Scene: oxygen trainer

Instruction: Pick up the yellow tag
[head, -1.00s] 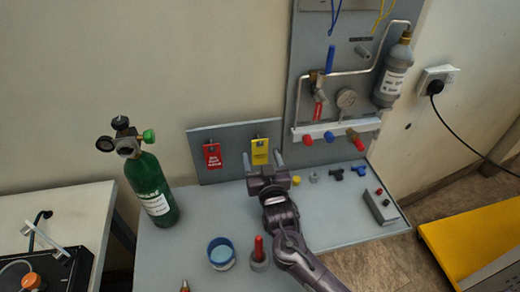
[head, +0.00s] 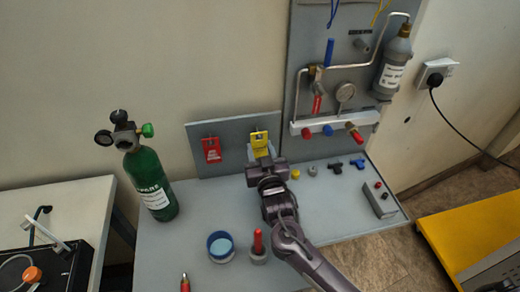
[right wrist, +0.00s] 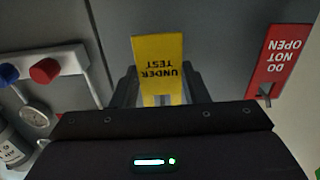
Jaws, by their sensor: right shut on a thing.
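The yellow tag (head: 259,140) hangs on the small grey back board, right of the red tag. In the right wrist view the yellow tag (right wrist: 158,62) reads "UNDER TEST", upside down in the picture. My right gripper (head: 260,152) is at the tag, with its fingers on either side of the tag's lower part, and is shut on it. In the right wrist view the two fingers (right wrist: 158,88) flank the tag. The tag's hook is partly hidden. My left gripper is not in view.
A red tag (head: 211,149) hangs left on the same board (head: 235,131). A green cylinder (head: 150,182) stands at left. A blue-rimmed tub (head: 221,247) and a red-handled item (head: 258,243) stand in front. The panel's valve rail (head: 334,124) is at right.

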